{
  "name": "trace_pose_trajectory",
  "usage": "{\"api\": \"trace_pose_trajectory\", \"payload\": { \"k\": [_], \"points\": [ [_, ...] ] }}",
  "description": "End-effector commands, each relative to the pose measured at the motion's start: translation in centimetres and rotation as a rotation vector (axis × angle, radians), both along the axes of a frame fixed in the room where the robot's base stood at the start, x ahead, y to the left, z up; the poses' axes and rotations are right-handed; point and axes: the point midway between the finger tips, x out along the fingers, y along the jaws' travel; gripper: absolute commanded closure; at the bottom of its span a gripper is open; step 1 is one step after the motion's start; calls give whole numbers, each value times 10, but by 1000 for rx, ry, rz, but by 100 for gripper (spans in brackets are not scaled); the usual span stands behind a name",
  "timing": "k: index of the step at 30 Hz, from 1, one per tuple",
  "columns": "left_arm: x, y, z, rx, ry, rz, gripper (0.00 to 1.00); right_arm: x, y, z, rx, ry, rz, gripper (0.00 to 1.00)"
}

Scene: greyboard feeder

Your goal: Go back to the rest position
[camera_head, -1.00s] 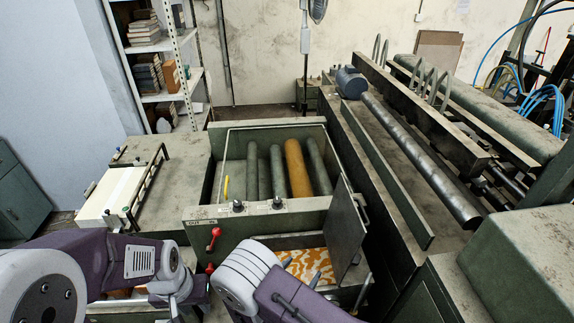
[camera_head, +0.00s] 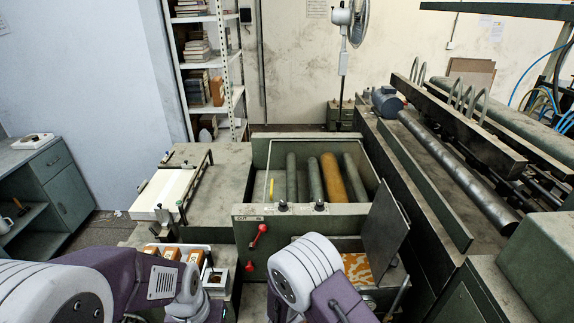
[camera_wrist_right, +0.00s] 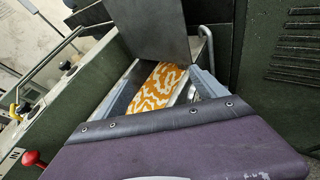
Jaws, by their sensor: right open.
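My right gripper (camera_wrist_right: 165,90) shows in the right wrist view with its two grey fingers apart and nothing between them. Beyond the fingers lies an orange and white patterned sheet (camera_wrist_right: 157,88) in the opening under the machine's dark flap (camera_wrist_right: 160,30). In the head view the right arm (camera_head: 296,274) stands bent in front of the green machine (camera_head: 350,224), and its fingers are hidden. The left arm (camera_head: 115,272) is folded at the lower left, and its gripper does not show. The patterned sheet also shows in the head view (camera_head: 357,268), right of the right arm.
The machine's open top holds several grey rollers (camera_head: 315,178) and one orange roller. A red lever (camera_head: 257,237) sticks out of its front. Small boxes (camera_head: 172,253) stand on a ledge near the left arm. A cabinet (camera_head: 65,185) and bare floor are at left.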

Motion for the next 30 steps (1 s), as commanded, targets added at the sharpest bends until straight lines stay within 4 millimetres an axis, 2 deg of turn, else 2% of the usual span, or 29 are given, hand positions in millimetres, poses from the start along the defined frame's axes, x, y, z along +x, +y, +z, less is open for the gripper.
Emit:
{"api": "trace_pose_trajectory", "payload": {
  "k": [4,7,10,11,12,14,15,17,19,22,25,30],
  "points": [
    [0,0,-11,0,0,0,68,-7,-52,28,86,-68,-217,18],
    [0,0,-18,0,0,0,68,-30,-92,43,178,-110,-422,18],
    [-1,0,-27,0,0,0,68,-76,-131,50,331,-157,-706,18],
    [0,0,-30,0,1,0,68,-94,-139,49,397,-176,-810,18],
    [-1,0,-34,0,0,0,68,-122,-144,46,503,-206,-961,18],
    [-1,0,-41,0,1,0,68,-161,-136,37,707,-267,-1206,18],
    [-1,0,-43,0,1,0,68,-178,-121,32,845,-307,-1346,18],
    [-1,0,-44,0,1,0,68,-190,-94,26,1033,-363,-1510,18],
    [-1,0,-43,0,0,0,68,-192,-63,22,1204,-406,-1643,18],
    [0,0,-41,0,0,0,68,-189,-33,15,1342,-439,-1771,18],
    [0,0,-41,0,0,0,68,-177,-22,14,1427,-477,-1816,18],
    [0,0,-41,0,0,0,68,-172,-21,15,1451,-484,-1801,18]
  ]
}}
